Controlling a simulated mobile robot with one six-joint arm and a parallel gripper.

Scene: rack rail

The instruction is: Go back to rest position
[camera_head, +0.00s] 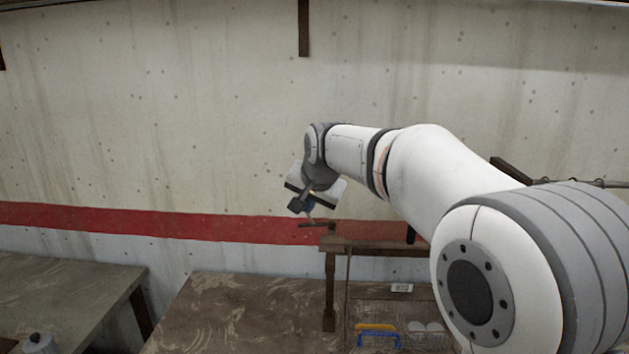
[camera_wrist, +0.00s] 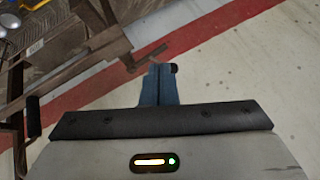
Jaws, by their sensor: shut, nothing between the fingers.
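My gripper (camera_head: 310,211) is held in the air in front of the wall, near the left end of the rack rail (camera_head: 372,245). In the wrist view my gripper (camera_wrist: 160,70) shows two blue fingers pressed together, with nothing between them. The fingers look apart from the dark rail (camera_wrist: 72,66), which runs diagonally at the left of that view. My arm stretches in from the right side of the head view and hides part of the rack.
A brown workbench (camera_head: 240,310) lies below my arm. A blue and yellow item (camera_head: 378,331) and a small white label (camera_head: 402,288) show at the rack's lower part. A grey table (camera_head: 65,295) stands at left. The wall (camera_head: 150,110) with a red stripe is behind.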

